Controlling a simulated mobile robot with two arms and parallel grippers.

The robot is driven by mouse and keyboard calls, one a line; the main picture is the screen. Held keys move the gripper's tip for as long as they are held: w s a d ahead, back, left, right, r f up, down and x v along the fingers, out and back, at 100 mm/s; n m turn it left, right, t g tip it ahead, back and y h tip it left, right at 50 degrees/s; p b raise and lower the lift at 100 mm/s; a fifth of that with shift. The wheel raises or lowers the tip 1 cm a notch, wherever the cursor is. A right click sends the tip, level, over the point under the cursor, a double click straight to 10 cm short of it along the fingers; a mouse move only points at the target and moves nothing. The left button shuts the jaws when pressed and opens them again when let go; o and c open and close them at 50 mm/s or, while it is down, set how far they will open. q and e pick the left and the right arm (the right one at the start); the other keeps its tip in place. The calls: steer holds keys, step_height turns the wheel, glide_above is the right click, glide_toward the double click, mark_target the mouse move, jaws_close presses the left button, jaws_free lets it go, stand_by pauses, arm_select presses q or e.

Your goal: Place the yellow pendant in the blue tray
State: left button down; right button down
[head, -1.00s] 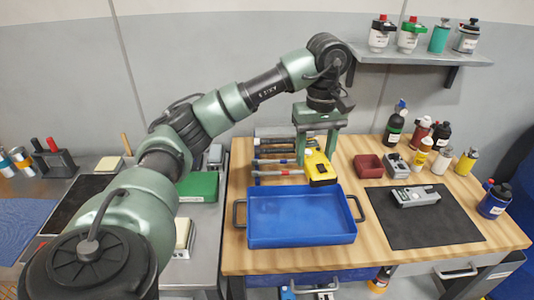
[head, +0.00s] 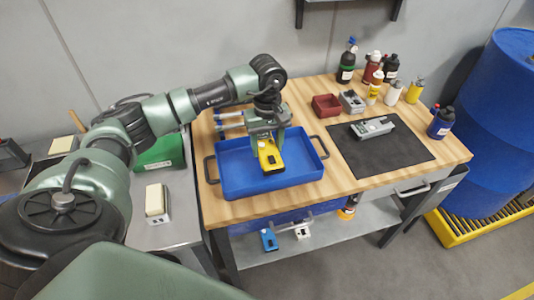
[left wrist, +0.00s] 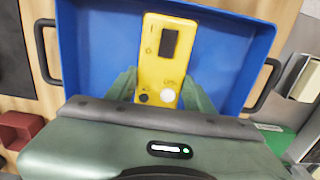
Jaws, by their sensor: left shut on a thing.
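The yellow pendant (head: 270,157) is a small yellow control box with a dark screen. My left gripper (head: 266,136) is shut on its upper end and holds it over the blue tray (head: 235,183). In the left wrist view the pendant (left wrist: 160,75) sits between the two green fingers (left wrist: 160,92), with the blue tray floor (left wrist: 105,50) behind it. I cannot tell whether the pendant touches the tray floor. The tray stands on the wooden bench and has dark handles at both ends. My right gripper is not in view.
On the wooden bench (head: 330,180) a dark mat (head: 385,160) holds a grey device (head: 372,128). A red bin (head: 326,105) and several bottles stand at the back right. A green case (head: 160,152) lies left of the tray. A blue drum (head: 500,120) stands at right.

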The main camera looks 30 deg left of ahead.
mark_target(267, 157)
arm_select(q)
step_height(267, 157, down, 4)
steer(key=shift+r+p, duration=0.1)
steer(key=shift+p, duration=0.35)
steer(key=shift+f, duration=0.3)
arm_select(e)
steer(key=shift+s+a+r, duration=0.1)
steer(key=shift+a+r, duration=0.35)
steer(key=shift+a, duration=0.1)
arm_select(q)
steer(key=shift+f, duration=0.1)
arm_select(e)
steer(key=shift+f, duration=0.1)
arm_select(q)
steer(key=shift+f+b, duration=0.15)
steer(key=shift+b, duration=0.15)
steer(key=c, duration=0.6)
jaws_free()
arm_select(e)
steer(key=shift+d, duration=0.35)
